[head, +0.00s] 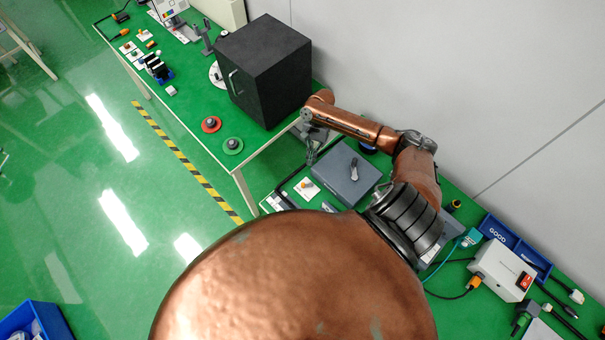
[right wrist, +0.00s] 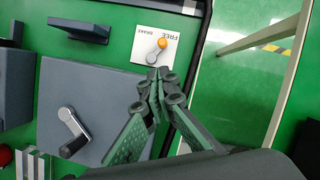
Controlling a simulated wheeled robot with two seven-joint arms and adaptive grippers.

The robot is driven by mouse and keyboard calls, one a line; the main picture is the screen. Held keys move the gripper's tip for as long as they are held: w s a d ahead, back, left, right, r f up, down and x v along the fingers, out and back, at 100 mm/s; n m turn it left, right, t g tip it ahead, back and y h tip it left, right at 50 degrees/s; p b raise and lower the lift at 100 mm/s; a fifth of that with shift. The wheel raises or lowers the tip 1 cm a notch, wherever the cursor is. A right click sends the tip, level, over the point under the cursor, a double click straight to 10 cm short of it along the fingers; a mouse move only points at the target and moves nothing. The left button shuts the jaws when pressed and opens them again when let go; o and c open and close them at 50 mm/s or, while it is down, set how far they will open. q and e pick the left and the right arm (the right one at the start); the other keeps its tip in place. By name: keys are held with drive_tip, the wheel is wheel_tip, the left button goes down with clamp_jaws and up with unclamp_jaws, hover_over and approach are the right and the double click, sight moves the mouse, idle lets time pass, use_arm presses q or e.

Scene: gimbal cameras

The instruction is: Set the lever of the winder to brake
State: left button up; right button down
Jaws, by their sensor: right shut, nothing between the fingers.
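The winder's grey box (head: 345,177) with its crank handle stands on the green bench in the head view; the box also shows in the right wrist view (right wrist: 95,120). Beside it lies a white plate (right wrist: 182,52) marked FREE and BRAKE, carrying a small lever with an orange knob (right wrist: 162,43). The plate also shows in the head view (head: 307,189). The knob tilts toward the marked side; I cannot tell exactly which word it points at. My right gripper (right wrist: 154,76) is shut and empty, its tips apparently close to the lever's base; contact is unclear. My left gripper is out of view.
A white box (head: 502,268) and a blue GOOD bin (head: 505,238) are at the right. The wall borders the bench.

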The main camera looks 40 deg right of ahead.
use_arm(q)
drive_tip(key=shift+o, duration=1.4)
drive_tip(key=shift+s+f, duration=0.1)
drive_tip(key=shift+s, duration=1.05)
use_arm(e)
drive_tip(key=w, duration=0.1)
drive_tip(key=p, duration=0.1)
hover_over(307, 185)
drive_tip(key=w+d, duration=0.1)
drive_tip(key=w, duration=0.2)
drive_tip(key=f, duration=0.8)
drive_tip(key=shift+s+f, duration=0.25)
drive_tip(key=shift+f, duration=0.1)
drive_tip(key=shift+s+f, duration=0.1)
drive_tip(key=shift+f, duration=0.35)
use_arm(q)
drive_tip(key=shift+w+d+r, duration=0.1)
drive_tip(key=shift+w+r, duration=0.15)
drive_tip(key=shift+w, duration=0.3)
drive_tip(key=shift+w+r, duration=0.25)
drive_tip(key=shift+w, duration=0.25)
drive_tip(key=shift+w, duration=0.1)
use_arm(e)
drive_tip(key=shift+a, duration=0.1)
